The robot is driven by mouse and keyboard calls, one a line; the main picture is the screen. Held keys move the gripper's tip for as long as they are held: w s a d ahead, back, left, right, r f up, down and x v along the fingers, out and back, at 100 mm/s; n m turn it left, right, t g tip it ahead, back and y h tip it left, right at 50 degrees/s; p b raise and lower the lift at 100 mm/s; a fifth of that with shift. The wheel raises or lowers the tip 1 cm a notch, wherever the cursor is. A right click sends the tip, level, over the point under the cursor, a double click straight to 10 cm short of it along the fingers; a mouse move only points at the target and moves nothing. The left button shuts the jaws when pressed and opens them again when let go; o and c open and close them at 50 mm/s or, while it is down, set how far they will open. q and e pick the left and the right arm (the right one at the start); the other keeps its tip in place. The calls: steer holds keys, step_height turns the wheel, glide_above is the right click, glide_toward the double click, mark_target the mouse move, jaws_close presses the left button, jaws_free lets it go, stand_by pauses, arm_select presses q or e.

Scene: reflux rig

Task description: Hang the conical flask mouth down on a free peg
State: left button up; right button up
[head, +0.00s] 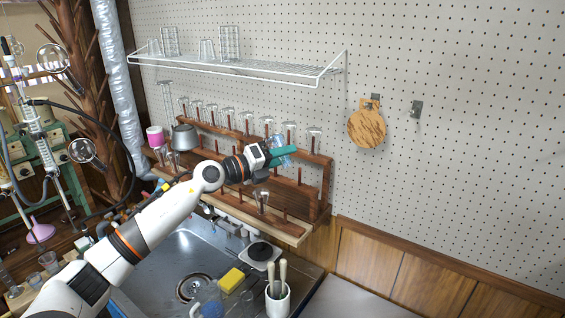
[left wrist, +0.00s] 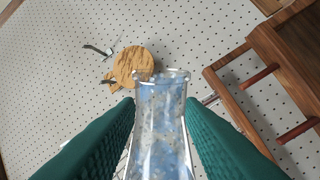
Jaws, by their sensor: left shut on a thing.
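My left gripper (head: 284,153) is shut on the conical flask (left wrist: 160,125), a clear, bluish glass vessel. In the left wrist view the flask sits between the two green fingers (left wrist: 160,135), its rim pointing away from the camera. In the head view the flask (head: 277,145) is partly hidden by the gripper, in front of the rack's upper right part. The wooden peg rack (head: 325,178) carries inverted glassware along its top row. Bare pegs show lower down, including one peg (head: 285,188); two bare pegs also show in the left wrist view (left wrist: 260,77). My right gripper is not in view.
A wire shelf (head: 250,70) with glassware hangs above the rack. A round wooden board (head: 367,128) hangs on the pegboard at right. Below are a sink (head: 185,255), a yellow sponge (head: 231,279) and a white cup of tools (head: 278,300). A glass piece (head: 262,199) sits low on the rack.

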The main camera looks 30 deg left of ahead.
arm_select(q)
steer(key=shift+f+m+b, duration=0.15)
steer(key=shift+m+b, duration=0.45)
steer(key=shift+b, duration=0.15)
steer(key=m+b, duration=0.2)
steer(key=b, duration=0.1)
steer(key=shift+a, duration=0.1)
steer(key=m+b, duration=0.4)
steer(key=shift+w+a+f, duration=0.1)
steer(key=shift+a+f, duration=0.05)
steer(key=m+b, duration=0.4)
steer(key=shift+w+a, duration=0.1)
steer(key=shift+w+p, duration=0.3)
steer(key=shift+w, duration=2)
glide_above(300, 170)
steer(key=shift+w+a+f, duration=0.1)
steer(key=shift+w+f, duration=0.15)
steer(key=shift+f, duration=0.65)
steer(key=shift+f+b, duration=3)
steer(key=shift+f, duration=0.95)
steer(key=shift+f, duration=0.25)
